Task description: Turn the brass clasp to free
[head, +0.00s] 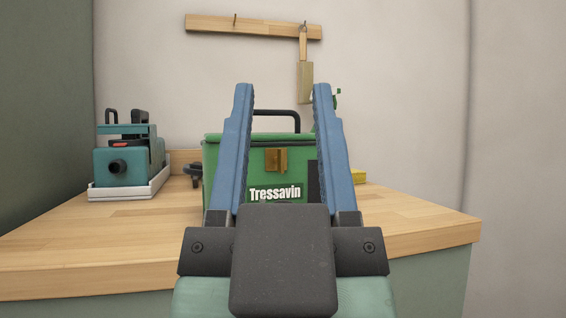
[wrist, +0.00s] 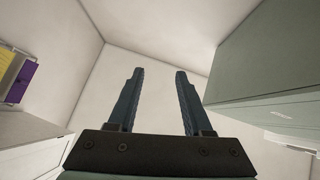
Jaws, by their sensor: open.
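The brass clasp (head: 276,160) is on the front of a green box (head: 225,165) labelled "Tressavin", with a black handle (head: 290,115) on top. The box stands on the wooden counter. My gripper (head: 281,92) is open and empty, its two blue fingers pointing up in front of the box, with the clasp showing between them. The fingers hide parts of the box's left and right sides. In the wrist view my gripper (wrist: 158,72) is open against bare wall and ceiling, and the clasp is not in that view.
A teal machine (head: 125,165) sits on a white tray (head: 130,191) at the counter's left. A yellow item (head: 359,176) lies right of the box. A wooden rail (head: 250,26) with a hanging wooden tool (head: 305,82) is on the wall. The counter's right front (head: 425,225) is clear.

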